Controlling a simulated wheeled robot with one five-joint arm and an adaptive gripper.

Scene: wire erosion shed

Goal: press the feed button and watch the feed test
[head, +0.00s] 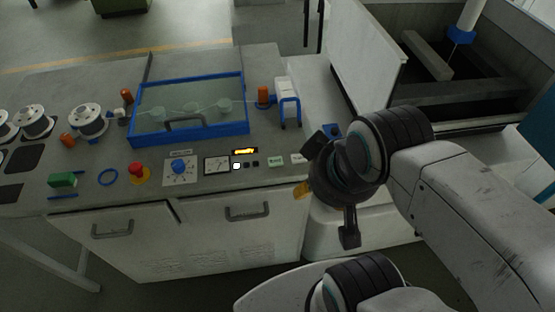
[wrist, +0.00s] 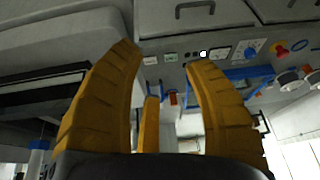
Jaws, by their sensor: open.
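The control strip on the bench front holds a row of small buttons in the head view: a bright white one (head: 236,167) and two dark ones (head: 250,165). An amber display (head: 244,151) is lit just above them. I cannot read which button is feed. The white button also shows in the wrist view (wrist: 203,54), by the tip of the right-hand finger. My gripper (wrist: 163,58) is open and empty, with yellow fingers pointing toward the panel. In the head view it is mostly hidden behind my wrist, right of the buttons and apart from them.
A blue-framed clear cover (head: 190,131) with a handle lies behind the buttons. A gauge (head: 216,166), a blue knob (head: 180,166) and a red mushroom button (head: 137,168) sit to their left. Spools (head: 88,121) stand far left. A machine tank with a raised panel (head: 365,55) stands right.

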